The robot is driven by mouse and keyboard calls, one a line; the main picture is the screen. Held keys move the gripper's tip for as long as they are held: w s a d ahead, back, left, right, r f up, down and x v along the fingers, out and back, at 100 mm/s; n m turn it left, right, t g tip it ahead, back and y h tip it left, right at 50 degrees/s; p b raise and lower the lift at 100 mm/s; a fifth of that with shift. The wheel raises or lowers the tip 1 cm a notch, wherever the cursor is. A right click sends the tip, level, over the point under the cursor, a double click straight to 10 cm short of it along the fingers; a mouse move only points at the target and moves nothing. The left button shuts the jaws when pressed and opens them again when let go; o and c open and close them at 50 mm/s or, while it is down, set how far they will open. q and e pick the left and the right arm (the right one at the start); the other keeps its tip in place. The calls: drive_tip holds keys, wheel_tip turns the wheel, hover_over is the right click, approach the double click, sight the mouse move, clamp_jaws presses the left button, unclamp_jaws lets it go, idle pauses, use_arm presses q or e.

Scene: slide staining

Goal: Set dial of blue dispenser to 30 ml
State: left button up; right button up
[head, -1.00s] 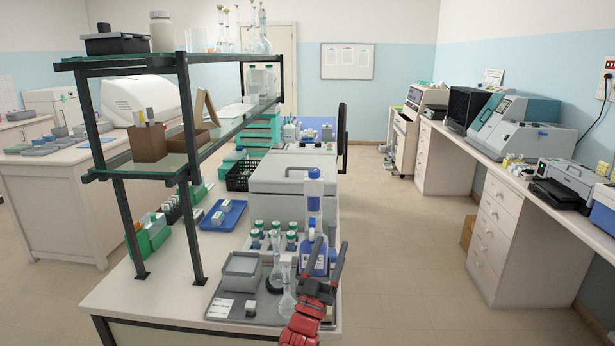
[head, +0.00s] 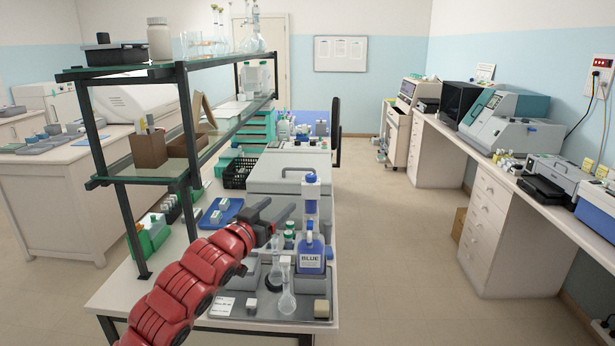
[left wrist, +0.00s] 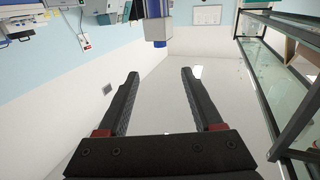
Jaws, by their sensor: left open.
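The blue dispenser (head: 311,254) stands upright on the grey tray (head: 262,309) at the bench's near end. It has a blue bottle body with a white "BLUE" label and a clear column with a blue cap. Its dial is too small to make out. My left gripper (head: 279,212) is left of the dispenser's column in the head view, apart from it. In the left wrist view the left gripper (left wrist: 160,85) is open with nothing between its fingers. A blue and grey part, likely the dispenser's top (left wrist: 156,28), shows beyond the fingers at the top. My right gripper is not in view.
Glass flasks (head: 286,295), a grey container and small blocks share the tray. A dark-framed shelf (head: 180,130) with glassware rises at the left. A large grey machine (head: 290,180) stands behind the dispenser. The floor to the right is free.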

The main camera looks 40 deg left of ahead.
sight(309, 180)
use_arm(q)
drive_tip(key=w+a+p, duration=0.1)
drive_tip(key=w, duration=0.4)
drive_tip(key=w+p, duration=0.2)
drive_tip(key=w, duration=0.3)
drive_tip(key=w+a+p, duration=0.1)
drive_tip(key=w+p, duration=0.1)
drive_tip(key=w, duration=0.3)
drive_tip(key=shift+w+a, duration=0.3)
drive_tip(key=shift+w, duration=0.1)
drive_tip(key=shift+w+f, duration=0.1)
drive_tip(key=shift+w, duration=0.6)
clamp_jaws()
